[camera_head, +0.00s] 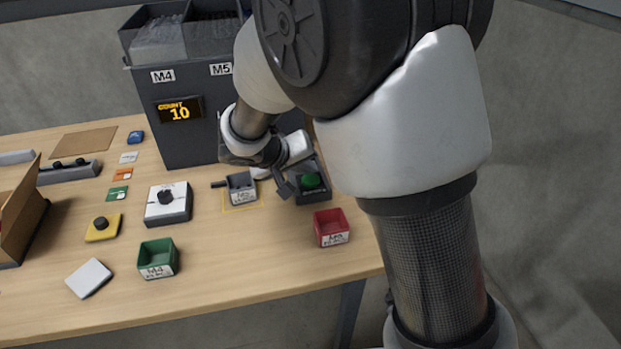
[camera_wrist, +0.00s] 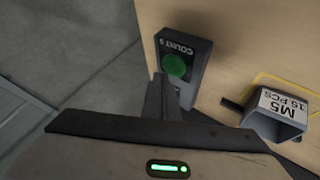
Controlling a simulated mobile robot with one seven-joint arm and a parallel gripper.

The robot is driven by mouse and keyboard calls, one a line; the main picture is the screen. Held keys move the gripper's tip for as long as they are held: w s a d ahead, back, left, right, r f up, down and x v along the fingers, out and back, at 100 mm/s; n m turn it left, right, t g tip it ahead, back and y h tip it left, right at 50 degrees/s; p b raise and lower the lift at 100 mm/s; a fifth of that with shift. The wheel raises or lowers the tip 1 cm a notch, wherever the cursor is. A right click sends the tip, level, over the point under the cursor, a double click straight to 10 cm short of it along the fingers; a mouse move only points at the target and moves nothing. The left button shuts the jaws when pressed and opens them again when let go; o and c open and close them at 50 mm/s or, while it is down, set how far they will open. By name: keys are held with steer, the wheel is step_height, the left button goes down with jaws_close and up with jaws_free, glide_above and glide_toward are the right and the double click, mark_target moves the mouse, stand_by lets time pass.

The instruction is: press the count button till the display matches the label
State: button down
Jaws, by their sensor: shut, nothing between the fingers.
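The display (camera_head: 180,110) on the dark feeder reads COUNT 10 in yellow. The green count button (camera_head: 311,180) sits on a dark box at the table's right side; it also shows in the wrist view (camera_wrist: 174,66), on a box marked COUNT. A grey bin (camera_head: 242,188) stands left of it in a yellow outline. Its white label (camera_wrist: 283,105) reads M5 and a PCS number, perhaps 19, too small to be sure. My gripper (camera_wrist: 164,84) is shut and empty, its tips close to the button's near side. Whether they touch it, I cannot tell.
A red bin (camera_head: 332,229) stands in front of the button box, and a green bin (camera_head: 158,260) is further left. A grey box with a black knob (camera_head: 167,203) and a yellow box (camera_head: 103,228) stand to the left. The feeder (camera_head: 187,144) rises behind.

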mark_target(307, 182)
steer(key=shift+f, duration=0.15)
steer(key=shift+f+b, duration=0.3)
steer(key=shift+b, duration=0.55)
steer(key=shift+f+b, duration=0.45)
steer(key=shift+b, duration=0.25)
stand_by(0.4)
steer(key=shift+r, duration=0.9)
steer(key=shift+r+p, duration=1.4)
steer(key=shift+r, duration=1.1)
